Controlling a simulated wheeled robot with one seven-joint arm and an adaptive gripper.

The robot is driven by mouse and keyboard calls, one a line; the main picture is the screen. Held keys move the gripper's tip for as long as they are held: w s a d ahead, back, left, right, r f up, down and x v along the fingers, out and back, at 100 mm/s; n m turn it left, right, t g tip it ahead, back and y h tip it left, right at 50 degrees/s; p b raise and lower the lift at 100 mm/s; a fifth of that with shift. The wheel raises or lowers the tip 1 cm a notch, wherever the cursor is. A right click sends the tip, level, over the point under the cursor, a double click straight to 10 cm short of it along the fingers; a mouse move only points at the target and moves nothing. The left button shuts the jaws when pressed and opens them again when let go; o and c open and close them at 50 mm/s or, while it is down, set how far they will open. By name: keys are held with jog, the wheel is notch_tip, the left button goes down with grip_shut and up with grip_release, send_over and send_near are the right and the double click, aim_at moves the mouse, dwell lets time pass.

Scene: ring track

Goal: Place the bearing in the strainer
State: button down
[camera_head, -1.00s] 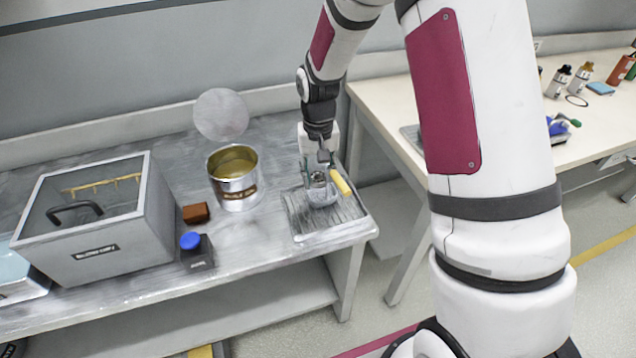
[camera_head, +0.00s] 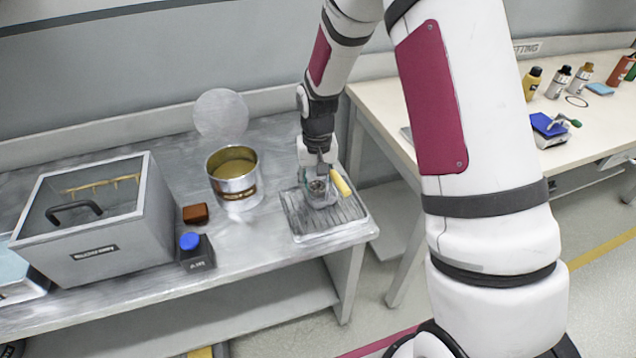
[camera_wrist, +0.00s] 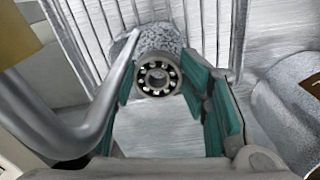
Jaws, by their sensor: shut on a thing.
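The bearing (camera_wrist: 158,77) is a small dark steel ring with bright balls, held between the green pads of my gripper (camera_wrist: 168,82). The strainer (camera_wrist: 165,38) shows as a speckled grey mesh basket just beyond the bearing. A bent grey rod runs from it along the left to a yellow grip. In the head view the strainer (camera_head: 320,197) stands on a ribbed draining tray (camera_head: 296,222), its yellow grip to the right. My gripper (camera_head: 318,178) points down right over the basket. Whether the bearing is inside the rim or just above it, I cannot tell.
An open metal tin (camera_head: 236,190) stands left of the tray. Further left are a brown block (camera_head: 195,213), a blue-capped dark bottle (camera_head: 197,252) and a grey lidded box (camera_head: 110,225). A round disc (camera_head: 220,115) stands behind. A second table holds bottles at right.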

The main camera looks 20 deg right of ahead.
jog(key=c, duration=1.3)
grip_release()
jog(key=shift+s+d+f, duration=0.25)
jog(key=shift+s+f, duration=0.1)
jog(key=shift+f, duration=0.4)
jog(key=shift+o, duration=1.3)
jog(key=shift+w+f, duration=0.15)
jog(key=shift+w+r, duration=0.1)
jog(key=shift+r, duration=0.15)
